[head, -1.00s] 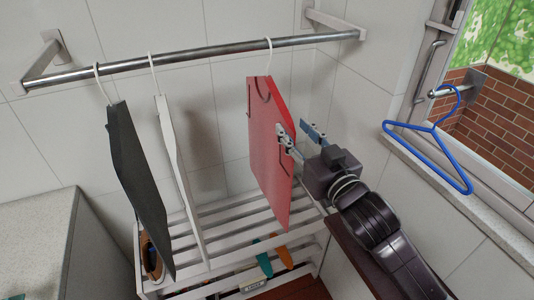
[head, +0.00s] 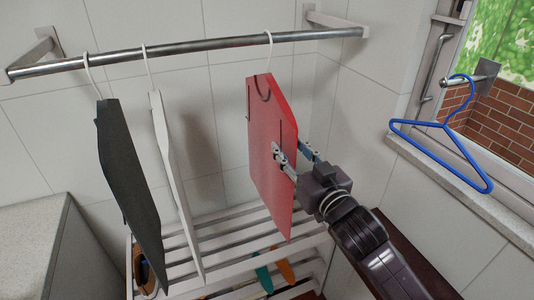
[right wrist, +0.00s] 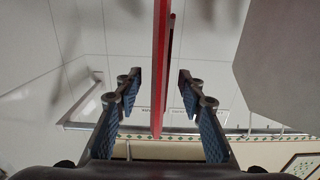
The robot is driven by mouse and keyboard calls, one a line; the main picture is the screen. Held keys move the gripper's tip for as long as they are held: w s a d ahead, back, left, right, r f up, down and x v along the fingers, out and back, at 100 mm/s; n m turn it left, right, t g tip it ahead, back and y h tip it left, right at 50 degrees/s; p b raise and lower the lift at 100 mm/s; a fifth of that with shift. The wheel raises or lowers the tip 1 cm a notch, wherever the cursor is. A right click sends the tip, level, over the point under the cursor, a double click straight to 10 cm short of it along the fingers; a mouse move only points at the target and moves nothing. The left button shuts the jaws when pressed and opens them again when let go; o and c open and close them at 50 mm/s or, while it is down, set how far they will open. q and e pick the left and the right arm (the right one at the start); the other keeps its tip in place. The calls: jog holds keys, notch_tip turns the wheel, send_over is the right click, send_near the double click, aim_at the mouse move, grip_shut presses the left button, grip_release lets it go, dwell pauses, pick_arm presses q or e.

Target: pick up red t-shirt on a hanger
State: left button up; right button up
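The red t-shirt (head: 268,130) hangs flat on a white hanger (head: 269,52) from the metal rail. My right gripper (head: 293,152) is at its right edge, with one finger on each side of the cloth. In the right wrist view the red shirt (right wrist: 160,65) is a thin upright strip between the open fingers (right wrist: 157,95), with a gap on both sides. My left gripper is not in view.
A dark shirt (head: 130,180) and a white shirt (head: 172,170) hang left on the rail (head: 190,50). A white slatted rack (head: 225,235) stands below. A blue hanger (head: 440,128) hangs by the window at right. A grey counter (head: 30,225) is at left.

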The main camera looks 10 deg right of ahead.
aim_at(282, 140)
jog(key=p+x, duration=0.2)
jog(key=x, duration=0.2)
jog(key=shift+w+d, duration=0.1)
jog(key=shift+w+f, duration=0.15)
jog(key=shift+w, duration=0.25)
jog(key=shift+s, duration=0.1)
grip_shut()
